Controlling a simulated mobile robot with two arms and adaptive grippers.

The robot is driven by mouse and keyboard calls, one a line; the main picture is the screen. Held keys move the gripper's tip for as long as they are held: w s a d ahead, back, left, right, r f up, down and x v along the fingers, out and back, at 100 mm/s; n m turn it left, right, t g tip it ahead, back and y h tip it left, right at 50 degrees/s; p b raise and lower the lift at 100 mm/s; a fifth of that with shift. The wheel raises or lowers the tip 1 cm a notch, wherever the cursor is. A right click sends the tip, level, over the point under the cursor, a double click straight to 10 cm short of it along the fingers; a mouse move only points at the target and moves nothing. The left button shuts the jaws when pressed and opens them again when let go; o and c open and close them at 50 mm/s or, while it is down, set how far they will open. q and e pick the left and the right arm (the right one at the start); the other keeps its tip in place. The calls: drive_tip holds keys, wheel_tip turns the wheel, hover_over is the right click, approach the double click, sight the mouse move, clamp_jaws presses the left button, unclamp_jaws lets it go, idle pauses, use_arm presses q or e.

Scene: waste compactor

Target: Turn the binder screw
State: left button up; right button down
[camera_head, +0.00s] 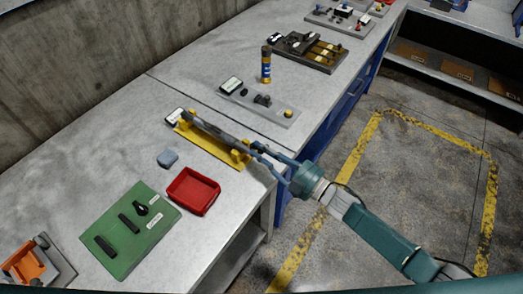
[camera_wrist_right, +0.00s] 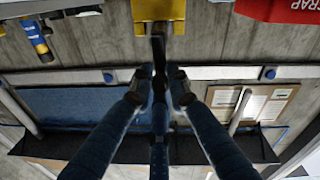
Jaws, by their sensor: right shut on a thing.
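The binder is a long grey bar (camera_head: 217,131) held between yellow brackets on a yellow base (camera_head: 213,151) on the workbench. My right gripper (camera_head: 262,152) is at the bar's right end, beside the right yellow bracket (camera_head: 240,157). In the right wrist view, a yellow block (camera_wrist_right: 158,10) is at the top, with the dark screw (camera_wrist_right: 158,48) coming out of it towards me. The two fingertips (camera_wrist_right: 159,92) are shut on the dark screw part between them. The exact contact is dark and hard to see. My left gripper is out of view.
The floor (camera_head: 400,180) at right is clear.

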drive_tip(key=shift+w+d+r, duration=0.15)
drive_tip(key=shift+w+r, duration=0.1)
drive_tip(key=shift+r, duration=0.05)
drive_tip(key=c, duration=1.8)
unclamp_jaws()
drive_tip(key=shift+c, duration=0.2)
drive_tip(key=shift+o, duration=0.9)
drive_tip(key=shift+f, duration=0.2)
drive_tip(key=shift+s, duration=0.1)
drive_tip(key=v, duration=1.2)
